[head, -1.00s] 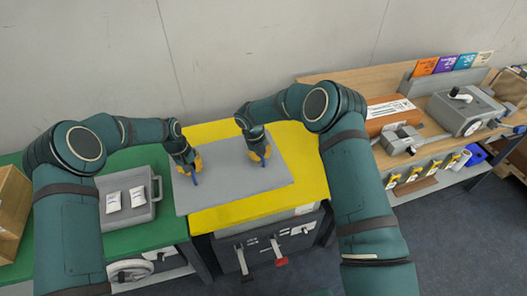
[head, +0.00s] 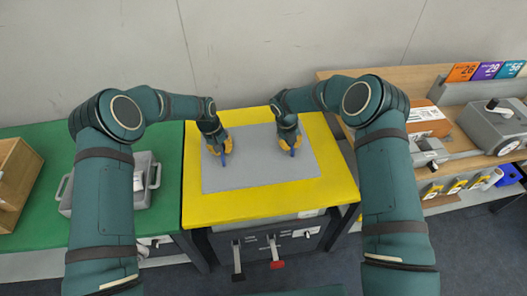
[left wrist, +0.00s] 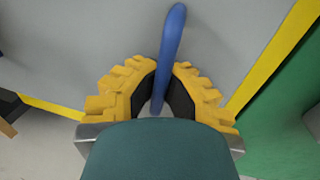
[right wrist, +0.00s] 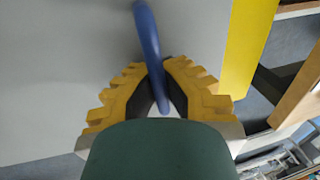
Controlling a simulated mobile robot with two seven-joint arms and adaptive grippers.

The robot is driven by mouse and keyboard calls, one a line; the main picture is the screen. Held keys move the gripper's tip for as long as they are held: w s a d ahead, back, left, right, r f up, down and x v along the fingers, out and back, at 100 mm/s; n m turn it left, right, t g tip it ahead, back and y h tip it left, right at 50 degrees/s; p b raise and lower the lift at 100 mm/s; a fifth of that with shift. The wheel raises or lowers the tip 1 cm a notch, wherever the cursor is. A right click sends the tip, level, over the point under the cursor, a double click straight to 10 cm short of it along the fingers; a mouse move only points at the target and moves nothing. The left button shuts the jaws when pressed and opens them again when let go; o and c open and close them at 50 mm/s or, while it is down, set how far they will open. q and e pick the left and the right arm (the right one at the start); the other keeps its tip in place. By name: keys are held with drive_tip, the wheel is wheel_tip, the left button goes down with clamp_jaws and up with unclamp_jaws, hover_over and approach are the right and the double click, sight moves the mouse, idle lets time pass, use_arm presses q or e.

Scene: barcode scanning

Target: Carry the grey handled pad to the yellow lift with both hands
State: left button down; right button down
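The grey pad (head: 255,180) is over the top of the yellow lift (head: 200,212), with yellow showing on all sides of it in the head view. I cannot tell whether it rests on the lift or hovers just above. My left gripper (head: 226,158) is shut on the pad's left blue handle (left wrist: 172,40). My right gripper (head: 291,148) is shut on the right blue handle (right wrist: 147,35). Both handles stand up from the pad, and the yellow fingers close around them from two sides.
A green table (head: 165,200) stands to the left with a grey tray (head: 140,195) and a wooden box (head: 14,175) on it. A wooden bench (head: 440,110) to the right carries a grey machine (head: 490,125). Levers (head: 275,255) stick out at the lift's front.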

sight(289, 153)
use_arm(q)
drive_tip(key=shift+f, duration=0.15)
use_arm(e)
drive_tip(key=shift+f, duration=0.1)
idle(0.3)
